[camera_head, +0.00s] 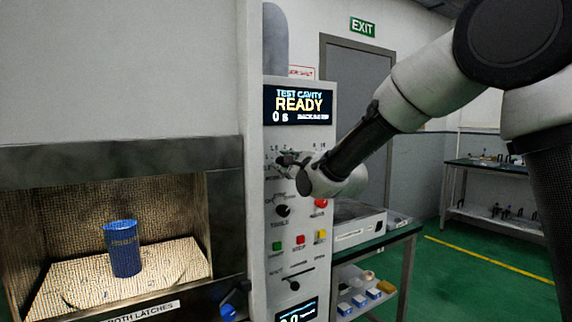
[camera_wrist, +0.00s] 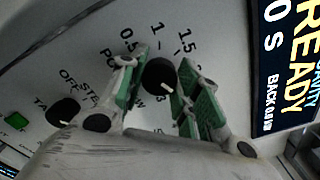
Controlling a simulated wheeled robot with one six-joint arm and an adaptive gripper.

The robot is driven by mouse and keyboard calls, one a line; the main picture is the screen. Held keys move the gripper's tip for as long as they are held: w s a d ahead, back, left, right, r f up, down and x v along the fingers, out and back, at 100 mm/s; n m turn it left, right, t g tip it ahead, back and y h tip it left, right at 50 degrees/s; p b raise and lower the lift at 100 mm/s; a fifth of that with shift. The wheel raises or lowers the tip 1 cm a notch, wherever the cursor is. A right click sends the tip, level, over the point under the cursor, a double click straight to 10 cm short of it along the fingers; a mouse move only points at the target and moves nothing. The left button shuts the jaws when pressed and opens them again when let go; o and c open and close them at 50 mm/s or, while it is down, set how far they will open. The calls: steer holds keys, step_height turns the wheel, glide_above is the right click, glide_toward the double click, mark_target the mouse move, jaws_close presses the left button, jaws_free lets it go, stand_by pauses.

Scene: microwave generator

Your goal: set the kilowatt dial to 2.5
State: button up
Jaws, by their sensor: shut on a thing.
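The kilowatt dial is a black round knob (camera_wrist: 158,74) with a white pointer line, seen in the wrist view. The marks 0.5, 1 and 1.5 show beyond it, and a 3 shows on its near side. The pointer slants toward the near side, close to the 3; its exact reading is unclear. My gripper (camera_wrist: 160,88) is shut on the dial, with green-padded fingers on either side of it. Some scale marks are hidden behind the fingers.
The control panel (camera_head: 325,150) has a display reading READY (camera_head: 298,104). Below my gripper are another black knob (camera_head: 283,211), several coloured buttons and a slider (camera_head: 293,285). A cavity at left holds a blue cup (camera_head: 122,248). A bench (camera_head: 385,240) stands behind at right.

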steer(key=shift+f+m, duration=0.15)
steer(key=shift+m, duration=0.35)
steer(key=o, duration=1)
steer(key=shift+o, duration=0.2)
steer(key=v, duration=1.2)
